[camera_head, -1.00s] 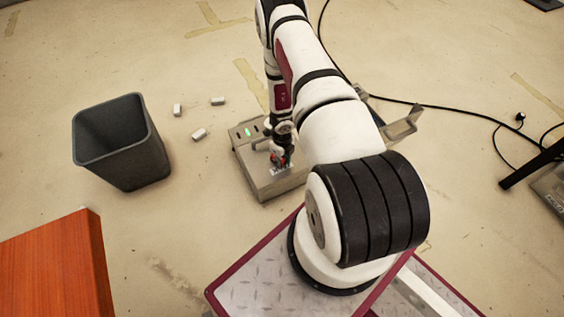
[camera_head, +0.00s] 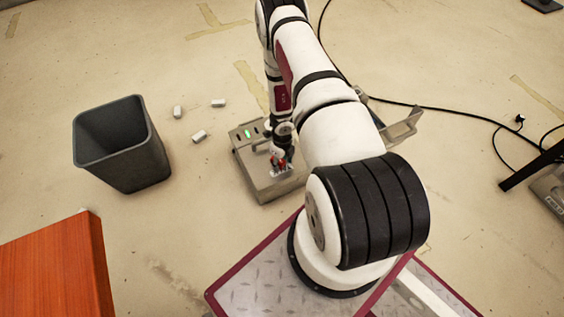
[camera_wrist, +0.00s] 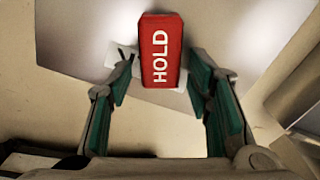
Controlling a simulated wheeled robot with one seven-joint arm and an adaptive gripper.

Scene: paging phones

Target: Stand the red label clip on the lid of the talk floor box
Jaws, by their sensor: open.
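The red label clip (camera_wrist: 161,50) carries the word HOLD in white and shows between the fingers in the wrist view. It is on the lid of the talk floor box (camera_head: 262,186), a grey metal box on the floor; in the head view it is a small red spot (camera_head: 283,161) by my gripper. A pale flat patch (camera_wrist: 186,100) lies under the clip. My gripper (camera_wrist: 163,84) is open, with green-padded fingers either side of the clip's lower end and gaps on both sides. The clip's underside is hidden.
A dark grey bin (camera_head: 121,145) stands to the left. Several small white blocks (camera_head: 199,136) lie on the floor between bin and box. An open metal flap (camera_head: 402,127) shows right of my arm. A black cable (camera_head: 440,107) crosses the floor at right.

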